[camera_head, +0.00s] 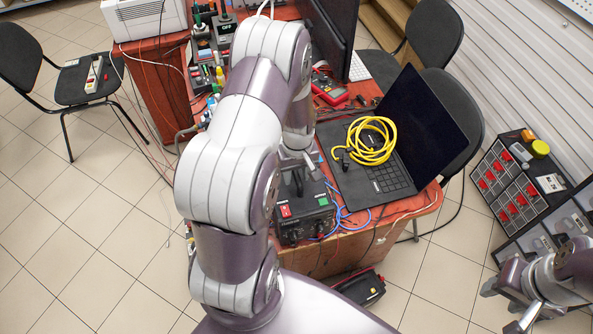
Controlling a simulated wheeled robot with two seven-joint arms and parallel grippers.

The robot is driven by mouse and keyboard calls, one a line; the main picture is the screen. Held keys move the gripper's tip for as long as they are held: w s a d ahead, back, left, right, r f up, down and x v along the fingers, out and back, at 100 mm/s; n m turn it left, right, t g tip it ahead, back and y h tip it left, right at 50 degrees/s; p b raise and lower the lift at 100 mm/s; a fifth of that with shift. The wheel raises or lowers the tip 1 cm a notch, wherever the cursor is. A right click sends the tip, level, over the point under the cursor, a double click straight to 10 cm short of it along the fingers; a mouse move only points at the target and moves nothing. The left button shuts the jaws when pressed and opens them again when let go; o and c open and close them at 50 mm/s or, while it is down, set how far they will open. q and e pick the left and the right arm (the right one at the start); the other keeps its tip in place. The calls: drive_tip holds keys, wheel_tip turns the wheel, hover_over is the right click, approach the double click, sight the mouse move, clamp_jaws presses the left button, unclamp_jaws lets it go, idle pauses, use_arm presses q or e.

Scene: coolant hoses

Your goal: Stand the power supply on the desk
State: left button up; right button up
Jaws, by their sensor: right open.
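The power supply (305,216) is a black box with a red and a green patch and knobs on its front. It appears upright at the front edge of the reddish desk (420,203); I cannot tell whether it rests on the top or is just above it. My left gripper (298,180) points down at the top of the power supply. My own arm hides part of it, and whether its fingers are closed on anything is unclear. My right gripper (504,306) is open and empty at the lower right, away from the desk.
An open laptop (425,125) with a coiled yellow cable (370,142) lies right of the power supply. Blue wires (345,217) run beside it. A red multimeter (330,90) and tools stand behind. Another black case (362,287) sits low by the desk. A parts rack (510,190) stands at right.

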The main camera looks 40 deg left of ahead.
use_arm(q)
wheel_tip(320, 180, up, 12)
drive_tip(key=d+b, duration=0.1)
drive_tip(key=s+d+r+m+t, duration=0.1)
drive_tip(key=s+d+m, duration=0.7)
drive_tip(key=d+m, duration=0.2)
drive_tip(key=shift+d+r, duration=0.3)
drive_tip(key=shift+d, duration=0.5)
